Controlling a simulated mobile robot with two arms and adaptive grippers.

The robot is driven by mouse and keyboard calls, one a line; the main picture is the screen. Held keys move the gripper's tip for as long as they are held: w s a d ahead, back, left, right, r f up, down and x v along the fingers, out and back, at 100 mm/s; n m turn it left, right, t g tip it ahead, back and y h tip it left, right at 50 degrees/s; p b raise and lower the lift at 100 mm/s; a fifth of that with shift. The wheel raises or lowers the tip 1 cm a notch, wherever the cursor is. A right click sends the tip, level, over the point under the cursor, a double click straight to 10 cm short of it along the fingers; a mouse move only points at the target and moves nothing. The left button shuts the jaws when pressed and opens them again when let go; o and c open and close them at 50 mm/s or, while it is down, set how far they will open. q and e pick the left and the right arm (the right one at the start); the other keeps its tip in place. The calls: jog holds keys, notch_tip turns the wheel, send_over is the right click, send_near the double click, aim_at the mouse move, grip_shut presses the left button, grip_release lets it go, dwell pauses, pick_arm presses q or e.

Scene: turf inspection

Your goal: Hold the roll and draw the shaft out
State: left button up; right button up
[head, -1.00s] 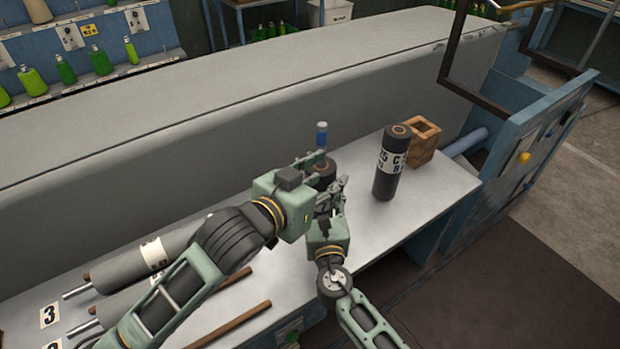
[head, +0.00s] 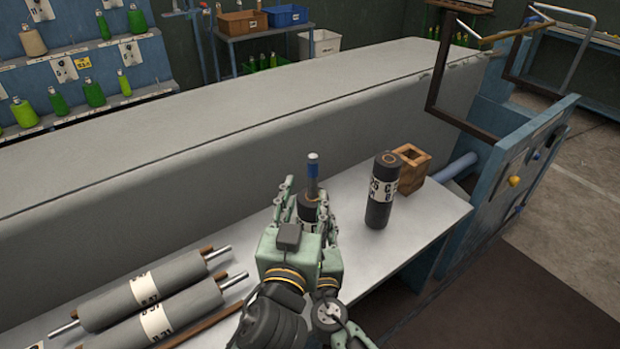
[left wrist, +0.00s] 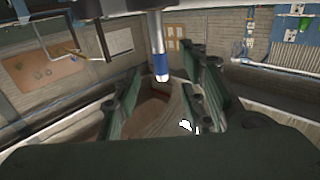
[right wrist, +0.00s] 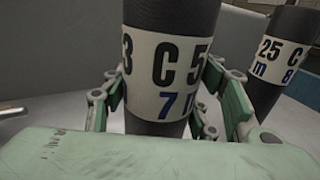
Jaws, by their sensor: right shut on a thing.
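A dark roll (head: 307,208) stands upright on the bench, mostly hidden in the head view by my grippers. In the right wrist view its white label (right wrist: 168,75) reads C, with a blue 7 below. My right gripper (right wrist: 160,100) is shut around the roll, a finger on each side. My left gripper (left wrist: 165,95) is open, with its fingers apart. The blue-ended shaft (left wrist: 160,60) shows between and beyond the fingers, with no clear contact.
A second dark roll (head: 382,190) stands just right, beside a wooden block with a square hole (head: 411,168). Two grey rolls (head: 150,290) with shafts lie at the left of the bench (head: 350,186). A long grey machine body (head: 250,120) runs behind.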

aim_at(312, 175)
pick_arm(q)
jog(key=w, duration=0.3)
jog(key=w+d, duration=0.1)
jog(key=w, duration=0.5)
jog(key=shift+d, duration=0.2)
grip_shut()
dwell(0.4)
